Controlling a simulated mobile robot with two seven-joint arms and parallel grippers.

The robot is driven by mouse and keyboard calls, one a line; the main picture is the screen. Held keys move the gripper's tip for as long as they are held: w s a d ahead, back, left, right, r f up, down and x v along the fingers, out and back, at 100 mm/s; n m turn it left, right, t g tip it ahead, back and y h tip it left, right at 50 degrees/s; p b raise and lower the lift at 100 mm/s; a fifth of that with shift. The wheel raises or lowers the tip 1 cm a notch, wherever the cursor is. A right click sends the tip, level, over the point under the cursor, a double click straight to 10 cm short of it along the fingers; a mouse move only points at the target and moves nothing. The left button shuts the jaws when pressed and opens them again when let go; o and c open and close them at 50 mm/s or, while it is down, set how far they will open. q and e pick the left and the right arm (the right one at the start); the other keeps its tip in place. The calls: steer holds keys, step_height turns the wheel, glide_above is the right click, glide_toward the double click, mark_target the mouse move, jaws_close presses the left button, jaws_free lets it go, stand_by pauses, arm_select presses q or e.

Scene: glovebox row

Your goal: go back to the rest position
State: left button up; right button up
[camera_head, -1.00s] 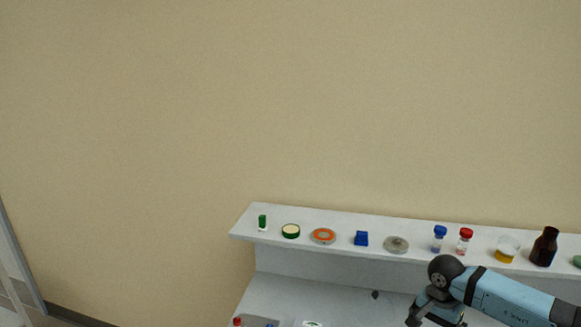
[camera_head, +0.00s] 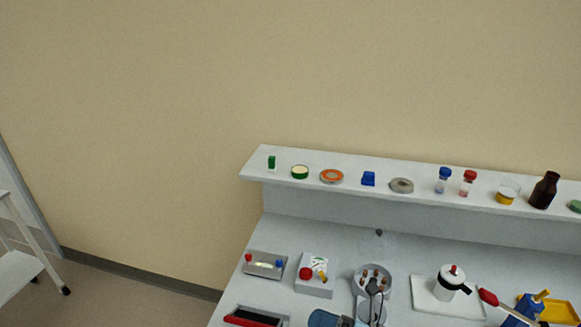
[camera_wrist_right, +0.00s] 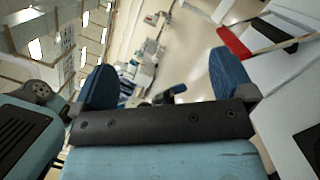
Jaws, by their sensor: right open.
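My right gripper (camera_wrist_right: 167,82) shows in the right wrist view. Its two blue fingers stand wide apart with nothing held between them. Beyond the fingers I see a tilted view of the room, with a pale floor and blurred furniture. I cannot make out my right gripper in the head view. My left gripper shows in neither view.
The head view shows a white bench (camera_head: 240,292) with a raised shelf (camera_head: 222,168) carrying small vials, lids and a brown bottle (camera_head: 544,190). Several devices stand on the bench, including a white pot (camera_head: 449,284). A white cart (camera_head: 22,265) stands left, with open floor between.

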steer(key=s+d+f+m+t+h, duration=0.2)
steer(key=s+d+f+m+h, duration=0.5)
steer(key=m, duration=1)
steer(key=s+d+f+m+t+h, duration=0.2)
steer(key=s+d+f+m+h, duration=0.5)
steer(key=m, duration=1.1)
step_height(320, 180, down, 3)
steer(key=shift+s+d+r+m+h, duration=0.15)
steer(key=shift+s+d+m+h, duration=0.15)
steer(key=shift+s+h, duration=0.35)
